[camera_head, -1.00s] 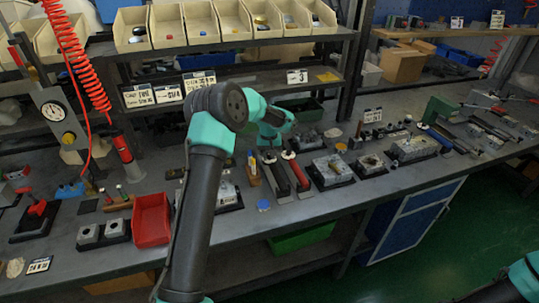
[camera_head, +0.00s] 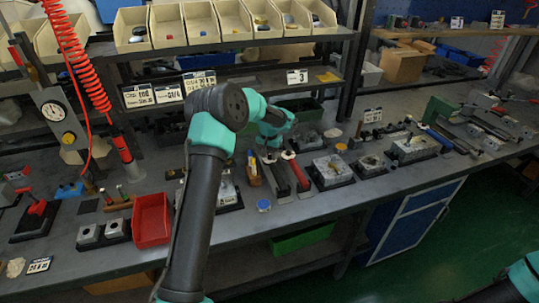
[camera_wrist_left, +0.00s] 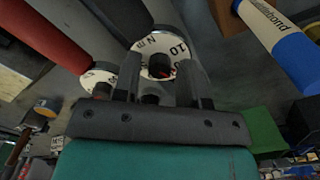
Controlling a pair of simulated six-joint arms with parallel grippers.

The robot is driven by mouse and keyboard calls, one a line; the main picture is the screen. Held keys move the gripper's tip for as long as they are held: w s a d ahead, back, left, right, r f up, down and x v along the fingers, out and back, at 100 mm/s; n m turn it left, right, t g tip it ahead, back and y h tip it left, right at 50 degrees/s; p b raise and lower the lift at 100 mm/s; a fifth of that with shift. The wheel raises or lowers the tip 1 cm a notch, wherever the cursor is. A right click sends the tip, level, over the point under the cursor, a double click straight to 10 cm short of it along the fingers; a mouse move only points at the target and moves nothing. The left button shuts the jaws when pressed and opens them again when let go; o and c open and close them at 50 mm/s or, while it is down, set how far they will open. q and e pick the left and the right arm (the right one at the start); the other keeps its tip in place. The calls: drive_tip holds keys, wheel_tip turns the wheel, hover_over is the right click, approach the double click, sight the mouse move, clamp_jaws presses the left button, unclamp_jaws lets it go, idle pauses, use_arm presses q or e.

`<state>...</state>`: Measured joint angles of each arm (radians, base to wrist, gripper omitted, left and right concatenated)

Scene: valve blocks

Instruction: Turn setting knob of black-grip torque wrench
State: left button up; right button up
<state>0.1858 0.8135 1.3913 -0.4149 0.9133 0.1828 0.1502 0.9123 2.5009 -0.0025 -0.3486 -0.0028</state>
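The black-grip torque wrench (camera_head: 279,178) lies on the bench beside a red-grip one (camera_head: 297,175), both pointing away toward the back. In the left wrist view the black grip (camera_wrist_left: 121,14) ends in a white numbered setting knob (camera_wrist_left: 153,46) with a dark hub. My left gripper (camera_wrist_left: 161,66) is over this knob, one finger on each side, with a gap around the hub. I cannot tell whether the fingers touch the rim. In the head view my left gripper (camera_head: 269,146) is partly hidden by its arm. My right gripper is out of view.
The red grip (camera_wrist_left: 47,35) and its white knob (camera_wrist_left: 96,80) are close on the left in the wrist view. A blue-and-white cylinder (camera_wrist_left: 278,38) is at upper right. Metal valve blocks (camera_head: 332,168) stand right of the wrenches, a red bin (camera_head: 151,220) to the left.

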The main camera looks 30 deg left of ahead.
sight(270, 156)
use_arm(q)
drive_tip(key=shift+o, duration=0.8)
drive_tip(key=shift+r, duration=0.15)
wheel_tip(270, 156, up, 17)
drive_tip(key=shift+a, duration=0.15)
drive_tip(key=n, duration=0.7)
drive_tip(key=shift+w+d, duration=0.15)
drive_tip(key=shift+d, duration=0.2)
